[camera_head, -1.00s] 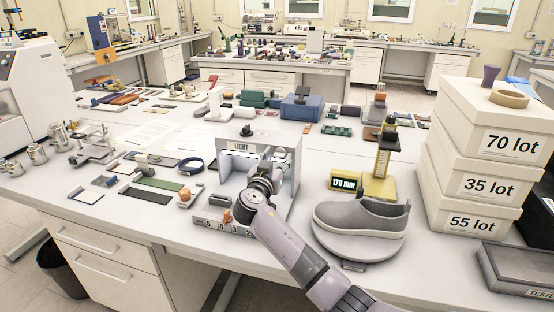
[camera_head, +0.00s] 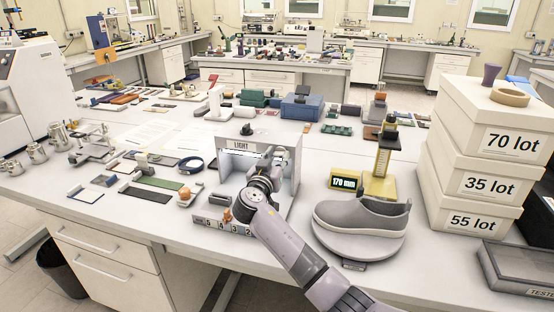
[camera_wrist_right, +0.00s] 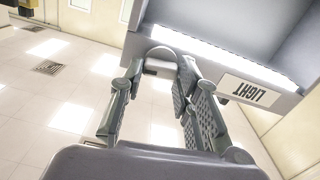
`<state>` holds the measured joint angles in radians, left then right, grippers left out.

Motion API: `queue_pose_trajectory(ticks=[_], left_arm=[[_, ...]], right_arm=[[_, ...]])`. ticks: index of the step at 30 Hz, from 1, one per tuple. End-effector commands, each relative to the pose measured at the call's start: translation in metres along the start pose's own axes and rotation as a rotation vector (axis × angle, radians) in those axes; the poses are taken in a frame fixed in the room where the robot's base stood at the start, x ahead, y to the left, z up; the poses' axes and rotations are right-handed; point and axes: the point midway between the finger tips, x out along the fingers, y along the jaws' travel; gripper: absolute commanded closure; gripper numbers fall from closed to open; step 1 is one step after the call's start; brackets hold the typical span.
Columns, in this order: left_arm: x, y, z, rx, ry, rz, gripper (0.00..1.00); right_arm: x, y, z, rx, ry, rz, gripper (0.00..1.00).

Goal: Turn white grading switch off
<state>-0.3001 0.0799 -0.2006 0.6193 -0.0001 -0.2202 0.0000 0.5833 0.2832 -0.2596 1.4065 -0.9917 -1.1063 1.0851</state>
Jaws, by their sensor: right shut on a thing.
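The grading light box (camera_head: 289,160) is an open grey booth labelled LIGHT, with a lit white strip under its top edge. The label and strip also show in the wrist view (camera_wrist_right: 250,91). My right gripper (camera_wrist_right: 160,66) has its fingers on either side of a small pale switch-like piece (camera_wrist_right: 158,69) at the box's edge, closed on it. My left gripper is not in view.
A numbered strip (camera_head: 216,224) lies before the booth. Stacked lot boxes (camera_head: 470,165) stand at far right.

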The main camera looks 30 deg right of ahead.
Motion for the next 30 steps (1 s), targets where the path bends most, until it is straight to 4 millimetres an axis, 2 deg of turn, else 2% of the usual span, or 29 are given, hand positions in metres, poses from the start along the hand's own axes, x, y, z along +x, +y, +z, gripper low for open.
queue_pose_trajectory(ticks=[14, 30], left_arm=[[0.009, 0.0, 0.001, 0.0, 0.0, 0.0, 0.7], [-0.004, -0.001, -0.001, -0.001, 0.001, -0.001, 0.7]], right_arm=[[0.0, -0.002, 0.001, -0.415, 0.0, 0.0, 0.98], [0.0, -0.003, 0.0, -0.93, -0.001, -0.001, 0.98]])
